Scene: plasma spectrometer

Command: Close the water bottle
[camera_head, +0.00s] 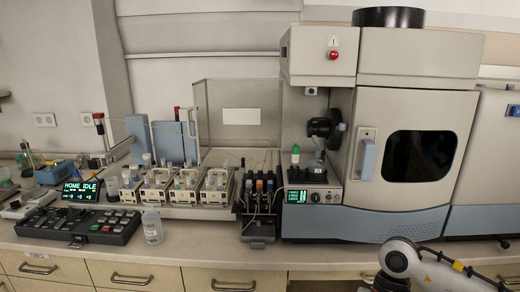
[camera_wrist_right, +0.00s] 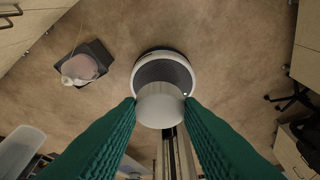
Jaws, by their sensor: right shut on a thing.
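The water bottle (camera_head: 152,226) is a small, pale, translucent bottle with a white label. It stands upright on the front of the counter, left of centre in the head view. Its top is too small to tell clearly. My right gripper (camera_wrist_right: 160,105) is shut on a white cylindrical cap (camera_wrist_right: 160,108), held between its green fingertips above the floor, apart from the bottle. In the head view only part of my right arm shows at the lower right; its gripper is hidden. My left gripper is in neither view.
A black control panel (camera_head: 80,226) lies left of the bottle. Racks of vials (camera_head: 185,187) stand behind it, and a dark holder with small bottles (camera_head: 258,190) is to its right. The large spectrometer (camera_head: 415,130) fills the right.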

